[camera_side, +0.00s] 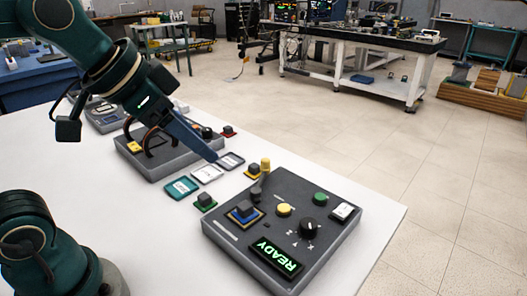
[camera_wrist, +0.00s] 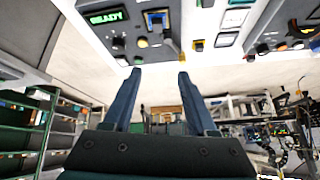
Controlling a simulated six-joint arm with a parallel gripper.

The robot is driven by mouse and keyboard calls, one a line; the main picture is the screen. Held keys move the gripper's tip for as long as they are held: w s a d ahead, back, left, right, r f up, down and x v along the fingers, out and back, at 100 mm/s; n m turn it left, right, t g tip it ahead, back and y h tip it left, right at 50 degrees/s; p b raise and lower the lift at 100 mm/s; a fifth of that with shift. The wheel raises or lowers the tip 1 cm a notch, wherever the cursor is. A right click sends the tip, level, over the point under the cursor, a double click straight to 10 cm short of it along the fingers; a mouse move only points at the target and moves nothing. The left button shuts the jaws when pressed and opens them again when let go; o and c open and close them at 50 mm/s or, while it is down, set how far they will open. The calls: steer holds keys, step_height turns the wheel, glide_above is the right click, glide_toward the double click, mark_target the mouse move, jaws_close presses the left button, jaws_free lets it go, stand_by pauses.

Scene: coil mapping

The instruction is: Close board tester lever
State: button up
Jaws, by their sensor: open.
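The board tester (camera_side: 335,243) is a dark grey box on the white table with a green READY display (camera_side: 276,257). A dark chip-like block sits in its blue-and-yellow-edged socket (camera_side: 245,212). A short dark grey lever (camera_side: 257,189) stands beside the socket at the tester's back edge; its exact angle is hard to tell. In the wrist view the tester (camera_wrist: 90,4) is at the top, with the lever (camera_wrist: 172,43) near the socket. My gripper (camera_side: 214,158) is open and empty, above the table behind and left of the tester. Its two blue fingers (camera_wrist: 159,76) are apart and touch nothing.
The tester has a black knob (camera_side: 308,228), a yellow button (camera_side: 284,210), a green button (camera_side: 320,198) and a white switch (camera_side: 345,212). Shallow trays, including a teal one (camera_side: 181,187), and a small green-based block (camera_side: 205,201) lie nearby. A second device (camera_side: 165,160) with cables is behind.

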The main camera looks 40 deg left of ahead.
steer(key=w+a+m, duration=0.1)
steer(key=w, duration=0.8)
steer(key=g, duration=0.2)
glide_above(265, 160)
steer(key=s, duration=0.2)
step_height(265, 160, down, 7)
steer(key=shift+g+h, duration=0.3)
steer(key=shift+g, duration=0.1)
steer(key=x, duration=0.5)
steer(key=s+a+x, duration=0.1)
steer(key=x, duration=0.2)
steer(key=shift+s+f, duration=0.1)
steer(key=shift+f, duration=0.25)
steer(key=shift+w+f, duration=0.25)
steer(key=shift+f, duration=0.2)
jaws_close()
